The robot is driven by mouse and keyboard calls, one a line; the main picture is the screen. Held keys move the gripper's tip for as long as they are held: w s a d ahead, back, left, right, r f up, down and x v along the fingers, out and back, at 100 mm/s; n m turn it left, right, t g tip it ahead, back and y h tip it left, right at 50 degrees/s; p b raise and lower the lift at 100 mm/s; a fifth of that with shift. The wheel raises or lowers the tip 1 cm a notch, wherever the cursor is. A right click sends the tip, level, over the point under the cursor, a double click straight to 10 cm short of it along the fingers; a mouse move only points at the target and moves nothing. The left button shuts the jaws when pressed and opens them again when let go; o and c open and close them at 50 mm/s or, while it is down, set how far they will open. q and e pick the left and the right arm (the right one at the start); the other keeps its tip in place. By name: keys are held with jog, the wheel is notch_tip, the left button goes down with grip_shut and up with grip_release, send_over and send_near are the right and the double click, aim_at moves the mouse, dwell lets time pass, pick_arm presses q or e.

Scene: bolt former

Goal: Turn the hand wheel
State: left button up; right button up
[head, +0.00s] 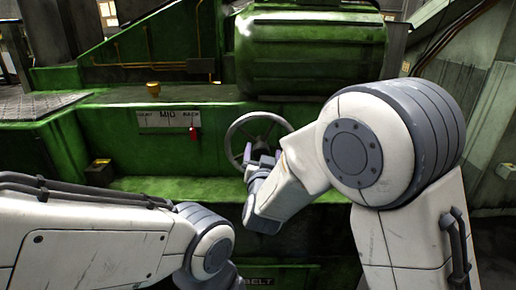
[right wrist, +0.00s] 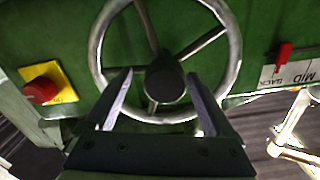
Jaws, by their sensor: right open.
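The hand wheel (head: 232,133) is a grey metal ring with spokes on the front of the green machine, right of the centre panel. In the right wrist view the wheel (right wrist: 237,48) fills the upper middle, with its dark round hub (right wrist: 165,82) showing. My right gripper (head: 260,155) is in front of the wheel's lower part in the head view. In the right wrist view its open fingers (right wrist: 160,76) stand on either side of the hub, across the lower rim; I cannot tell whether they touch it. My left arm shows at lower left, but its gripper is out of view.
A label plate (head: 168,119) marked MID and BACK with a red pointer (head: 194,133) is left of the wheel. A green ledge (head: 180,187) runs below the wheel.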

jog(key=shift+w, duration=0.25)
jog(key=shift+a, duration=0.25)
jog(key=shift+c, duration=0.6)
jog(key=shift+a, duration=0.1)
grip_shut()
pick_arm(q)
jog(key=shift+w+d, duration=0.15)
